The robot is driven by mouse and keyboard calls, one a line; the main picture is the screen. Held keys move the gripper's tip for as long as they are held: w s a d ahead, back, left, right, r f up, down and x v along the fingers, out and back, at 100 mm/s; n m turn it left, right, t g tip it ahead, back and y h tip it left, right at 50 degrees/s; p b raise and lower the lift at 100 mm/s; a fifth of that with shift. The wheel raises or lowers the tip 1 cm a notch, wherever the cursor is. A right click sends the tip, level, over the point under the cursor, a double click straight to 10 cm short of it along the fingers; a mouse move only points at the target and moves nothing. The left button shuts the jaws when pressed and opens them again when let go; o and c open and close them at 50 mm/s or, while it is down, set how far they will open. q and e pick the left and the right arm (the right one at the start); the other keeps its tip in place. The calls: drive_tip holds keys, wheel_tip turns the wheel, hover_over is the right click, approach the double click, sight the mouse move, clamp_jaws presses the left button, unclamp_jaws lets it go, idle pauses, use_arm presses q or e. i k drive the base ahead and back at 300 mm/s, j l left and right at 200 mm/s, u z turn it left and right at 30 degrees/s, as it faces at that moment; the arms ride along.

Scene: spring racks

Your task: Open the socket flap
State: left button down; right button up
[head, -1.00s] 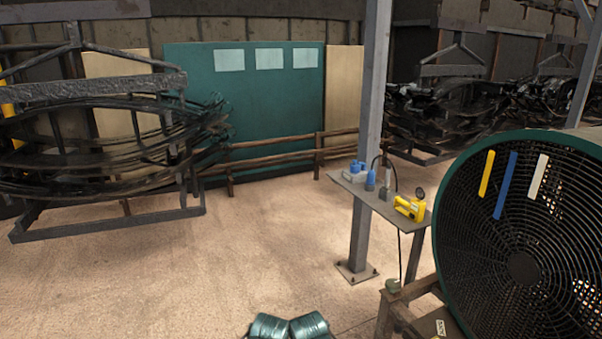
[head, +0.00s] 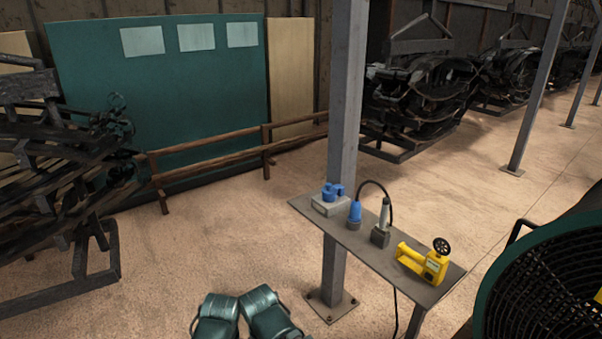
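A grey socket box with a blue top (head: 331,203) sits at the far left end of a narrow grey shelf (head: 350,237) beside a steel post. The blue part looks like the socket and its flap; it is too small to tell whether the flap is open or shut. A blue plug-like piece (head: 355,213) stands just right of the box, apart from it. Two teal parts of my own body show at the bottom edge.
A grey-handled tool on a dark block (head: 381,228) with a black cable and a yellow device with a black wheel (head: 426,262) share the shelf. The steel post (head: 345,130) rises behind it. A large fan (head: 545,285) stands right. Open floor lies left of the shelf.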

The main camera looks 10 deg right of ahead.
sight(329, 189)
drive_tip(key=i, duration=1.4)
drive_tip(key=z, duration=0.5)
drive_tip(key=i, duration=0.05)
